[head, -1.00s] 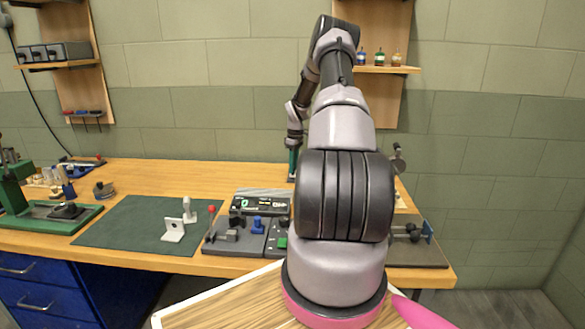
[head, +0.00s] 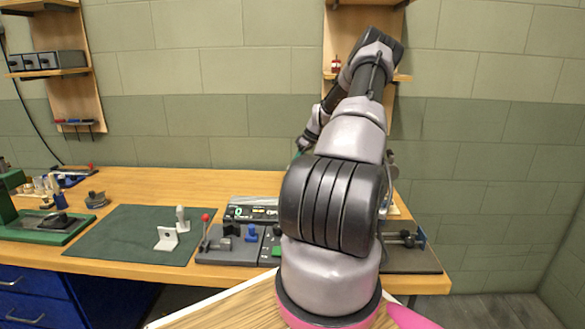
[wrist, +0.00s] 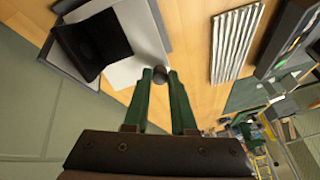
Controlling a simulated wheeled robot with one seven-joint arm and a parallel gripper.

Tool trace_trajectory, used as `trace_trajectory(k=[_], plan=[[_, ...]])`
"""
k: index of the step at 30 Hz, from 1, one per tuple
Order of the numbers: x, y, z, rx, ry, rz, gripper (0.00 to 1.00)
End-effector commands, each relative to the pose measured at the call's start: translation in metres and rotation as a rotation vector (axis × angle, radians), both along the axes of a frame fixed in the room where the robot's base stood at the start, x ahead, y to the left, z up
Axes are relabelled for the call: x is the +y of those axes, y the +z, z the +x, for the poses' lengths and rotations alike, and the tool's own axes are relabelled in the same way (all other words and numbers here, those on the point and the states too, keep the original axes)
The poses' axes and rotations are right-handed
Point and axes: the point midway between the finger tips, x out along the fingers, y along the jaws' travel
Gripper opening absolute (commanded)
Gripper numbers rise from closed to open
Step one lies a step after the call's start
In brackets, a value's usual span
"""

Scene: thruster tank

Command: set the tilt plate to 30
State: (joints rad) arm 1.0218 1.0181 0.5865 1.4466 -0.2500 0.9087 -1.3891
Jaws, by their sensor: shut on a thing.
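In the wrist view my gripper (wrist: 160,77) has two green fingers shut on a small dark round knob (wrist: 160,73). The knob sits at the edge of a light grey plate (wrist: 138,68), which appears to be the tilt plate. The plate stands at an angle to a black panel (wrist: 96,40) beside it. No scale or angle number is readable there. In the head view my arm hides the plate and the knob, and only a bit of green finger (head: 297,153) shows.
A ribbed light block (wrist: 235,45) lies on the wooden bench to the right in the wrist view. A dark box (wrist: 292,35) is beyond it. In the head view, a control panel with a red-tipped lever (head: 205,232) and a green mat (head: 120,238) lie left of my arm.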

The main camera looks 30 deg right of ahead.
Motion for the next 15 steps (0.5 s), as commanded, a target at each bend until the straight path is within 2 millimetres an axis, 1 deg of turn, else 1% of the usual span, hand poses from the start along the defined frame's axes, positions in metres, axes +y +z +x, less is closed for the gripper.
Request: trace_trajectory(k=[5, 15], plan=[[-0.0033, 0.0026, -0.0014, -0.018, -0.003, 0.022, 0.0], [-0.0035, 0.0031, -0.0019, -0.025, 0.0, 0.032, 0.0]])
